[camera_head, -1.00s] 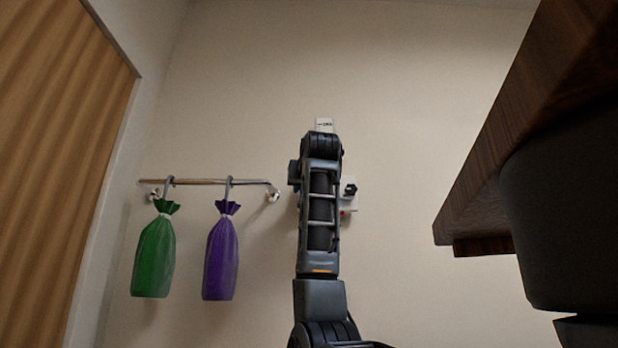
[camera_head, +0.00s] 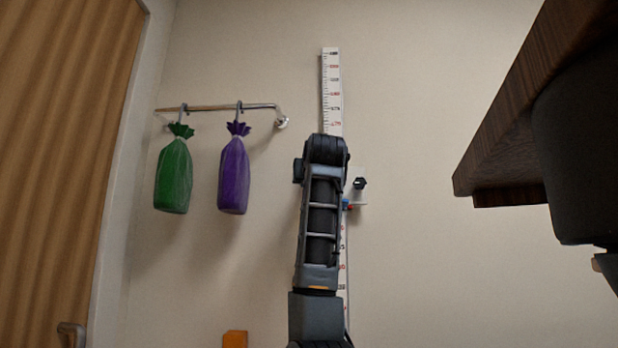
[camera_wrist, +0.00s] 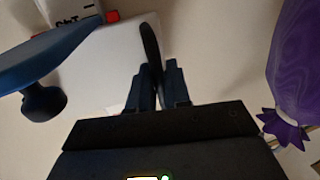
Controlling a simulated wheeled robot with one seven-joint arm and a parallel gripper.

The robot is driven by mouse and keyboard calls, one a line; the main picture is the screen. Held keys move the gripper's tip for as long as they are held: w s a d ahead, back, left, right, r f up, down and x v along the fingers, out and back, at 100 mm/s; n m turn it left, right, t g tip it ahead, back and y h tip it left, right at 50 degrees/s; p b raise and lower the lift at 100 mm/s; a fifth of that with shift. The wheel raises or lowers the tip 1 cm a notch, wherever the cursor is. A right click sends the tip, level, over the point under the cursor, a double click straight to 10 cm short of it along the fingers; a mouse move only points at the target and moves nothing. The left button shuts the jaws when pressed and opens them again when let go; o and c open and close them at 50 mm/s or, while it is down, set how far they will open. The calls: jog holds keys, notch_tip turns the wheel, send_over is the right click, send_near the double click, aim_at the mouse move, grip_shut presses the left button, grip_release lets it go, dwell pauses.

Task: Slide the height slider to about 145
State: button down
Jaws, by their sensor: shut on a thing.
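The height ruler (camera_head: 332,95) is a tall white strip with black and red marks on the wall. My arm hides its middle part. The slider (camera_head: 356,205) sticks out right of my arm, partly hidden, with blue and red bits and a dark knob just above it. The mark at its level cannot be read. My gripper (camera_wrist: 160,88) shows in the wrist view, its fingers close together around a narrow dark piece in front of the slider's white plate (camera_wrist: 112,60). A blue part with a dark knob lies at left there. The head view hides my gripper behind the arm.
A green bag (camera_head: 173,176) and a purple bag (camera_head: 233,176) hang from a wall rail (camera_head: 205,107) at left. The purple bag is also close at right in the wrist view (camera_wrist: 297,65). A dark wooden top (camera_head: 520,125) juts in at right.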

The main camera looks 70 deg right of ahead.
jog(key=c, duration=1.3)
grip_release()
jog(key=shift+a, duration=0.1)
jog(key=shift+b+v, duration=0.6)
jog(key=shift+v, duration=3.25)
